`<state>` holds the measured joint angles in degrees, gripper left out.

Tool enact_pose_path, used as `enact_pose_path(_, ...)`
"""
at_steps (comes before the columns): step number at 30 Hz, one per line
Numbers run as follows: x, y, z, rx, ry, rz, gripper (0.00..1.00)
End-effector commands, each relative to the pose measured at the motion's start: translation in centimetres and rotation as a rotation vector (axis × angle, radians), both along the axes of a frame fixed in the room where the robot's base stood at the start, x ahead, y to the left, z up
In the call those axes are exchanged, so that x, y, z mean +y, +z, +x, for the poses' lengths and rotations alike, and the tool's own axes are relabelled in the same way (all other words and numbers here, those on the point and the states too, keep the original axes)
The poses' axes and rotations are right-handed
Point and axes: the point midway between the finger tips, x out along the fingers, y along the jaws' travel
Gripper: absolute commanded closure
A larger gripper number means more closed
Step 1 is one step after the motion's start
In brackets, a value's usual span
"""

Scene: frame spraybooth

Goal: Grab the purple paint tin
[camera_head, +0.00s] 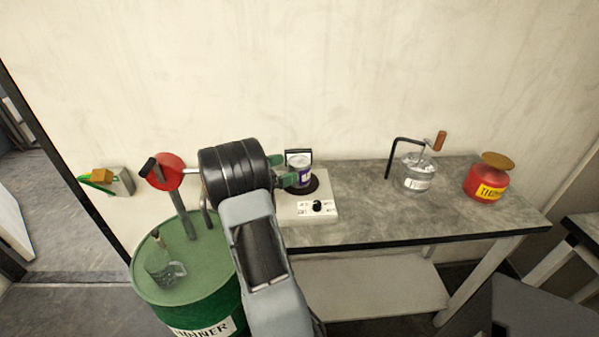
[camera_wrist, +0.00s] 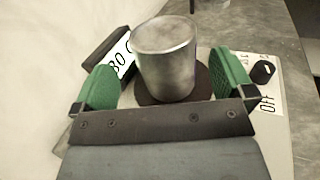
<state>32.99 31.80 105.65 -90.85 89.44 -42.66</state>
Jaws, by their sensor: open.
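The purple paint tin (camera_head: 303,176) stands upright on a dark round plate on a white device at the left end of the bench. In the head view it shows a purple and white label. In the wrist view my gripper (camera_wrist: 167,82) has one pad left and one right of the tin, with visible gaps.
The white device (camera_head: 297,208) has a black knob and a dark upright display behind the tin. A green drum (camera_head: 180,262) with a red-topped pump and a glass jar stands left. A clear container (camera_head: 417,178) and red can (camera_head: 484,185) stand right. The bench middle is clear.

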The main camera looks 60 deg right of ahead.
Motion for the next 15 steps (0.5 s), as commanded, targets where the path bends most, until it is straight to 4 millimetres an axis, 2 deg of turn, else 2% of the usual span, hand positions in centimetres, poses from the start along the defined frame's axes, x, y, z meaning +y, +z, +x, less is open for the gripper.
enact_pose_path(9,-3.2,-0.3,-2.6,-0.002,-0.003,0.001,0.00)
enact_pose_path(15,-4.2,-0.3,-3.2,-0.003,-0.001,0.001,0.00)
